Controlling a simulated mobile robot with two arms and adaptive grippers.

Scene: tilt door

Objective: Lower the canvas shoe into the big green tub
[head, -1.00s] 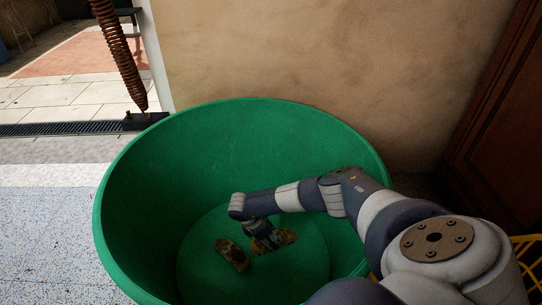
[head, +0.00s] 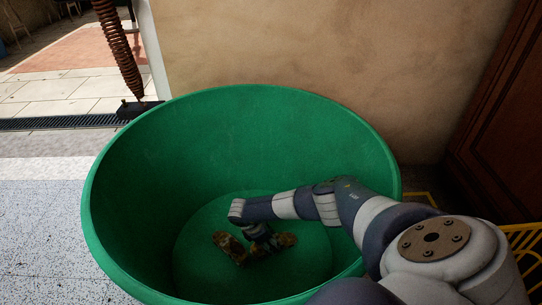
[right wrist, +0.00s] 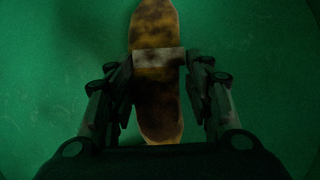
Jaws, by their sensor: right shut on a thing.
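The big green tub (head: 250,130) stands open in the middle of the head view. My right gripper (head: 258,240) is down inside it, low over the floor. It is shut on a brown and yellow patterned canvas shoe (head: 282,241). In the right wrist view the shoe (right wrist: 155,100) with a pale band lies between the two fingers of the gripper (right wrist: 160,85). Whether the held shoe touches the floor or that shape, I cannot tell. My left gripper is not in view.
A beige wall (head: 330,60) rises behind the tub, with a brown wooden door (head: 505,110) at right. A rusty coil spring (head: 118,50) stands back left. A yellow crate (head: 525,245) shows at the right edge. Speckled floor (head: 40,240) is free at left.

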